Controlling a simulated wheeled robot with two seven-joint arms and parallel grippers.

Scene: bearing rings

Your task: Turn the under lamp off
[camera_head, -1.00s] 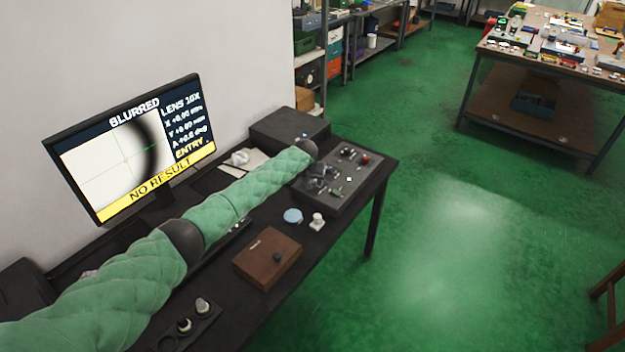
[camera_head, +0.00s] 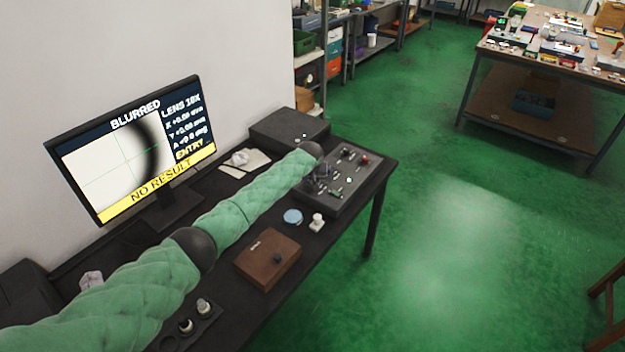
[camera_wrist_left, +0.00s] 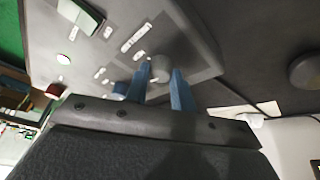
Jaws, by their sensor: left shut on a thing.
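The control box (camera_head: 352,193) with several small switches, labels and knobs sits at the right end of the dark bench. My left gripper (camera_head: 322,182) is over its left part, at the end of my green-sleeved arm. In the left wrist view its two blue fingers (camera_wrist_left: 163,72) are shut on a round grey knob (camera_wrist_left: 160,67) on the panel face. A red button (camera_wrist_left: 55,90) and a white round light (camera_wrist_left: 63,59) show beside it. The label writing is too small to read, so I cannot tell which control this is. My right gripper is not in view.
A monitor (camera_head: 135,145) reads "BLURRED" and "NO RESULT". A brown wooden box (camera_head: 267,258), a blue disc (camera_head: 292,216) and a small white piece (camera_head: 317,222) stand on the bench in front of my arm.

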